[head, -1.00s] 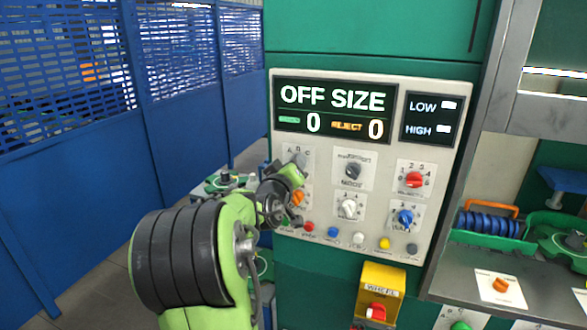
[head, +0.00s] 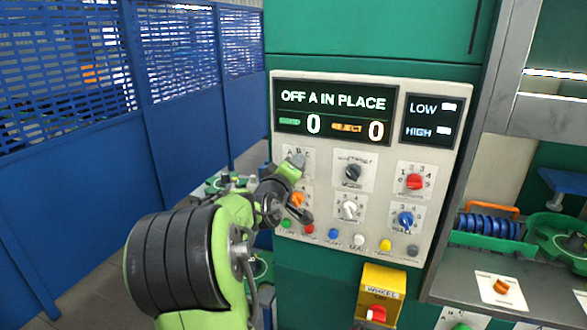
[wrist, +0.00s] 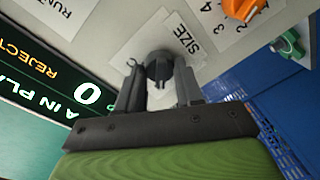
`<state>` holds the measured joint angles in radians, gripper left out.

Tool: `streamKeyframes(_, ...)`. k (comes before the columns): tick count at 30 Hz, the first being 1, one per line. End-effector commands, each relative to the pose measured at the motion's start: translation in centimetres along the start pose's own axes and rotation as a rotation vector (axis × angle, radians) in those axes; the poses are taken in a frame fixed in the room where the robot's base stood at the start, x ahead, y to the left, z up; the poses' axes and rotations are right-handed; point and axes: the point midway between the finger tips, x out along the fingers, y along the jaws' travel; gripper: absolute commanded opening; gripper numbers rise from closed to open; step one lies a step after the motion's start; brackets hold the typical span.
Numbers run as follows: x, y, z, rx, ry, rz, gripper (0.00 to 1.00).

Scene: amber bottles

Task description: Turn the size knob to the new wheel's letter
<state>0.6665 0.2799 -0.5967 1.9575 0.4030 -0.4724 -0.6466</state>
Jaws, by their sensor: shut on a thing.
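The size knob (wrist: 160,66) is dark and round, on a plate labelled SIZE in the wrist view. My gripper (wrist: 157,84) has one finger on each side of it and is shut on it. In the head view my gripper (head: 297,161) is at the panel's upper left plate, over the letters A, B, C, and mostly hides the knob. Which letter the knob's pointer faces is hard to tell. The display (head: 333,110) reads OFF A IN PLACE, with two zeros below.
An orange knob (head: 297,199) sits just below my gripper. Black, red, white and blue knobs stand to the right, with a row of coloured buttons beneath. A yellow WHEEL box (head: 381,283) is lower down. Blue mesh fencing (head: 190,100) stands at the left.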

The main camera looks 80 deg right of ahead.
Motion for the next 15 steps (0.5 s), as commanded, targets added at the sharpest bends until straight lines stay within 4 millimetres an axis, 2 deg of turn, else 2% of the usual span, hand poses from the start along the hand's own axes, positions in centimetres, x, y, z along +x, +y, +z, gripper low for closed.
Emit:
streamKeyframes(2,-0.01,-0.1,0.03,-0.002,-0.001,-0.002,0.06)
streamKeyframes(3,-0.01,-0.1,0.03,-0.002,-0.001,-0.002,0.37)
streamKeyframes(8,-0.01,-0.07,0.02,-0.001,-0.001,-0.002,0.61)
streamKeyframes(15,-0.03,-0.03,0.0,0.0,0.0,-0.001,0.61)
